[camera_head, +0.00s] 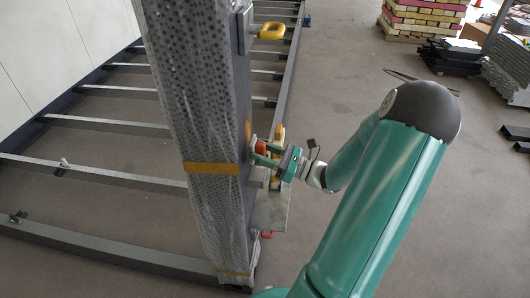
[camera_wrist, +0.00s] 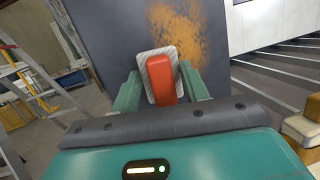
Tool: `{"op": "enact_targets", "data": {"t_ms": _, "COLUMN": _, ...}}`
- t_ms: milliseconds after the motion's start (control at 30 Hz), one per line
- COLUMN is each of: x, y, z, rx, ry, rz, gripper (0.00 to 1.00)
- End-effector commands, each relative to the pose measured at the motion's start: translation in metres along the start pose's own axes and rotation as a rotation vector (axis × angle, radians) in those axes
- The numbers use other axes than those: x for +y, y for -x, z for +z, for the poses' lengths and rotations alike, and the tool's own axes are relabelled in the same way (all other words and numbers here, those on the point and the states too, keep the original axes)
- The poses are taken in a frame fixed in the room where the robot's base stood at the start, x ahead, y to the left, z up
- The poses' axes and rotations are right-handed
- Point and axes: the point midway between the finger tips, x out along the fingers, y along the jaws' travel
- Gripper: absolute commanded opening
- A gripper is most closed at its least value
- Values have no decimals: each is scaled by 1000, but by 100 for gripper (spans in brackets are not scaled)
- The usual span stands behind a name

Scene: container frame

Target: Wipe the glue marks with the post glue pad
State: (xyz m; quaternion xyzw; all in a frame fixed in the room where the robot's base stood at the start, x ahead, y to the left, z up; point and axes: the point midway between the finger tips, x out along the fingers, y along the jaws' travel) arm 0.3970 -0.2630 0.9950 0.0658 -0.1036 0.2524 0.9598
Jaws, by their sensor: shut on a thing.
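My gripper (camera_wrist: 162,95) is shut on the post glue pad, which has a red-orange handle (camera_wrist: 160,78) and a pale grey pad face (camera_wrist: 148,57). The pad is held up at the dark grey post face (camera_wrist: 105,35); I cannot tell whether it touches. An orange-brown glue mark (camera_wrist: 185,28) spreads on that face, above and right of the pad. In the head view my gripper (camera_head: 265,152) is beside the right side of the bubble-wrapped post (camera_head: 195,110), and the red handle (camera_head: 261,147) shows between the fingers.
A metal frame with crossbars (camera_head: 120,121) lies behind the post. Stacked boards (camera_head: 425,15) are far off.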

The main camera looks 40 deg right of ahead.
Motion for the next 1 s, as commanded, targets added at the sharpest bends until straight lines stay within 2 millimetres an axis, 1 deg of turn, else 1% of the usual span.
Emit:
{"op": "enact_targets", "data": {"t_ms": 767, "x": 1, "y": -12, "z": -3, "rx": 0, "ry": 1, "rz": 0, "gripper": 27}}
{"op": "enact_targets", "data": {"t_ms": 867, "x": -2, "y": -13, "z": -3, "rx": 0, "ry": 1, "rz": 0, "gripper": 27}}
{"op": "enact_targets", "data": {"t_ms": 1000, "x": -14, "y": -14, "z": -2, "rx": 0, "ry": 2, "rz": 0, "gripper": 27}}
